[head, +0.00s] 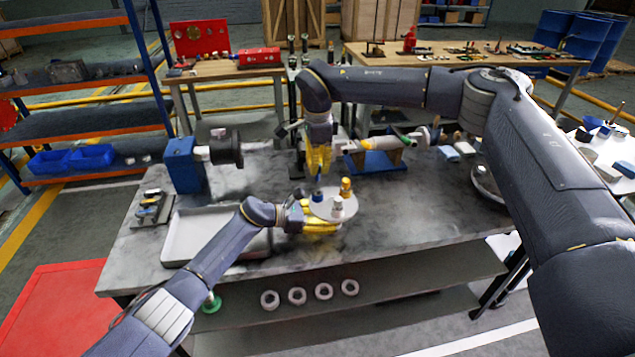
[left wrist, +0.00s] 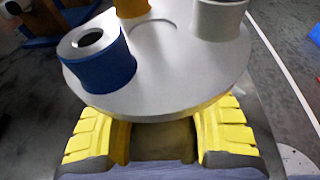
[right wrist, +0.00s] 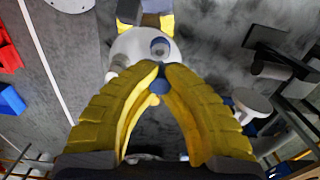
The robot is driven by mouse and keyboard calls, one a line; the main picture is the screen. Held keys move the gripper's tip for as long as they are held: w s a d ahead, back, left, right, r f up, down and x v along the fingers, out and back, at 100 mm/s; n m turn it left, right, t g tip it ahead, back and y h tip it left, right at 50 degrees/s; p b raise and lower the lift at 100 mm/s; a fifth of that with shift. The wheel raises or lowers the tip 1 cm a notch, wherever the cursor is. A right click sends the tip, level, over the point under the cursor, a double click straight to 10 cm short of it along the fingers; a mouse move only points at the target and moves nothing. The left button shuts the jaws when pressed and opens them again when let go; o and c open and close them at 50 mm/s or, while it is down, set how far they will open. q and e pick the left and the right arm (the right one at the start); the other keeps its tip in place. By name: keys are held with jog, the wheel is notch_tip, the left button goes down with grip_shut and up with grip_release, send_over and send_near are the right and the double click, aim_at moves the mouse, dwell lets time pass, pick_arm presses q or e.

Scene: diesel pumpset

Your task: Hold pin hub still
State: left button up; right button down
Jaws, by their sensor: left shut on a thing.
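The pin hub (head: 322,210) is a light grey disc carrying a blue, a yellow and a grey socket. My left gripper (head: 318,226) is shut on the disc's near edge and holds it level above the table. In the left wrist view, the blue socket (left wrist: 97,58) is upright with an open, empty hole; the yellow socket (left wrist: 132,8) and grey socket (left wrist: 218,16) are cut off at the top. My right gripper (right wrist: 162,72) points down over the hub, its fingertips close together around a small blue pin (right wrist: 160,86). The pin is above the blue socket.
A pale tray (head: 190,238) lies on the table's left. A blue block with a dark motor-like part (head: 222,148) stands behind it. A blue stand (head: 376,161) holds a cylindrical part behind the hub. The table right of the hub (head: 430,215) is clear.

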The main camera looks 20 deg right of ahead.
aim_at(318, 180)
jog(key=shift+f, duration=0.15)
jog(key=shift+f, duration=1.5)
pick_arm(q)
jog(key=shift+s+f, duration=0.1)
pick_arm(e)
jog(key=shift+f, duration=1.55)
dwell(1.0)
jog(key=c, duration=1.5)
grip_release()
notch_tip(318, 180, up, 12)
